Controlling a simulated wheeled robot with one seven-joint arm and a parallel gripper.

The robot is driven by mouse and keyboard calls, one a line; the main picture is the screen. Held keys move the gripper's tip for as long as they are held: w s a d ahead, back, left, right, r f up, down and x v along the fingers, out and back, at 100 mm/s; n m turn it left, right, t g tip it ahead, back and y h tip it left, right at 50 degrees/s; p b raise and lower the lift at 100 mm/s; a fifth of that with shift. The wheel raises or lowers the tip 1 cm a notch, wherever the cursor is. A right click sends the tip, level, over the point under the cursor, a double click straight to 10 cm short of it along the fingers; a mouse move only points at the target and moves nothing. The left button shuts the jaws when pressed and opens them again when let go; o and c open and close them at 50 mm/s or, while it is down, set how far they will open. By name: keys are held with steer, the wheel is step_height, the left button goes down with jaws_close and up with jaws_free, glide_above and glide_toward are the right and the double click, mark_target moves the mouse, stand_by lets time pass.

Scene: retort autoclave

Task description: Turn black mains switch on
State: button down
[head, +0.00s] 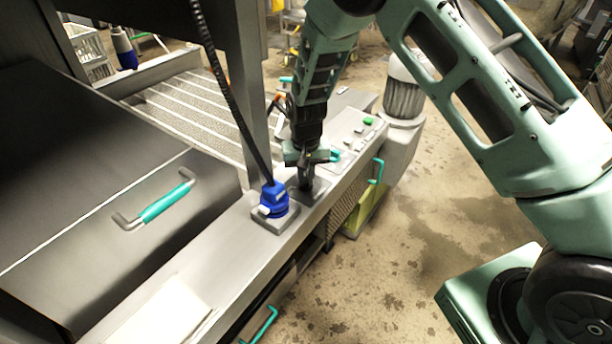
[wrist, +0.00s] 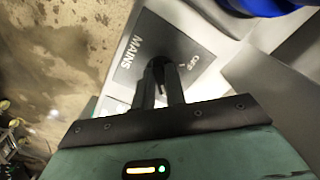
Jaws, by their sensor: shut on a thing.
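The dark mains switch plate (wrist: 140,50) shows in the wrist view, with "MAINS" and "OFF" printed on it. In the head view the plate (head: 319,187) lies on the steel ledge. My gripper (wrist: 163,72) points down at the plate and is shut on the black switch knob, which is mostly hidden between the fingers. In the head view my gripper (head: 305,184) stands over the plate, just right of the blue plug. The knob's exact pointing direction cannot be told.
A blue plug (head: 274,200) with a black coiled cable (head: 228,95) sits close left of the switch. A control panel with a green button (head: 368,121) lies behind. A hatch with a teal handle (head: 165,201) is at left. Open floor lies at right.

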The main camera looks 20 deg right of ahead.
mark_target(306, 179)
steer(key=c, duration=1.4)
jaws_free()
steer(key=shift+c, duration=0.2)
steer(key=shift+r, duration=0.15)
step_height(306, 179, up, 17)
steer(key=b, duration=0.2)
steer(key=shift+r, duration=0.1)
steer(key=s+a+r+n+y, duration=0.1)
steer(key=s+a+r+n, duration=0.2)
steer(key=s, duration=0.6)
steer(key=s+a+n, duration=0.2)
steer(key=s+a, duration=0.3)
steer(key=s, duration=0.5)
steer(key=s+d+n, duration=0.2)
steer(key=s+n, duration=0.2)
steer(key=s, duration=1)
steer(key=shift+f+n, duration=0.3)
steer(key=shift+f, duration=0.15)
